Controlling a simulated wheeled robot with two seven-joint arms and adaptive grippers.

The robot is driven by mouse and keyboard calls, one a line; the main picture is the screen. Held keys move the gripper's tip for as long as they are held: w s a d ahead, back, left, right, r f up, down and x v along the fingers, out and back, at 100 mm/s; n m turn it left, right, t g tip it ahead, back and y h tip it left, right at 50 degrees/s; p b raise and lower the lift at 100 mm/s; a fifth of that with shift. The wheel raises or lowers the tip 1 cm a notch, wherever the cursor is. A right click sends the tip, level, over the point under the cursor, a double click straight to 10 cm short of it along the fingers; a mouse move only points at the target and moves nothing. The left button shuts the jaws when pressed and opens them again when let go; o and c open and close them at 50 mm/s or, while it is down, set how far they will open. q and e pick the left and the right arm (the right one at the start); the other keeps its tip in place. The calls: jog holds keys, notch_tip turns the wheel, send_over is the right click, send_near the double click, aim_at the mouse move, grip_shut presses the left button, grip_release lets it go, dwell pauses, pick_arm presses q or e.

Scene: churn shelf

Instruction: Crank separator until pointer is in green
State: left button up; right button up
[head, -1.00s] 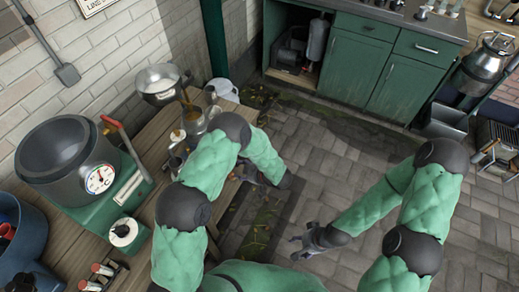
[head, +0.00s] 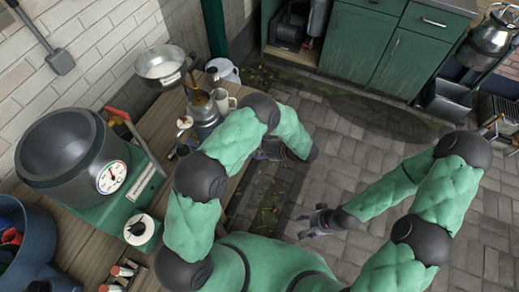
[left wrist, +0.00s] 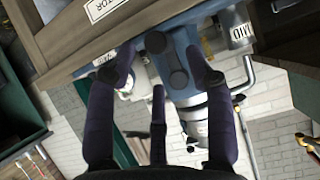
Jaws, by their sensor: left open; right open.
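A metal machine (head: 205,108) with spouts stands at the bench's far end beside a wide bowl (head: 160,62). In the left wrist view a blue-bodied machine (left wrist: 185,92) with dark round knobs appears behind a wooden edge with a label ending in "TOR" (left wrist: 105,8). My left gripper (head: 262,153) is open near the bench edge; in the left wrist view its fingers (left wrist: 162,68) are spread before the blue machine, with no grasp visible. My right gripper (head: 315,222) is open over the floor. A white dial (head: 112,177) is on a green-based drum unit; its pointer reading is too small to tell.
The dark drum (head: 65,148) and a red-handled bar (head: 120,115) are at left on the wooden bench. A blue tub (head: 30,245) stands near it. Green cabinets (head: 380,50) and a metal churn (head: 490,38) are at the back. The paved floor is clear around my right gripper.

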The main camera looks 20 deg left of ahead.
pick_arm(q)
jog(key=shift+b+x, duration=1.6)
jog(key=shift+x, duration=1.3)
jog(key=shift+a, duration=0.1)
jog(key=shift+a+f, duration=0.1)
jog(key=shift+a, duration=0.15)
jog(key=shift+c, duration=0.3)
jog(key=c, duration=0.9)
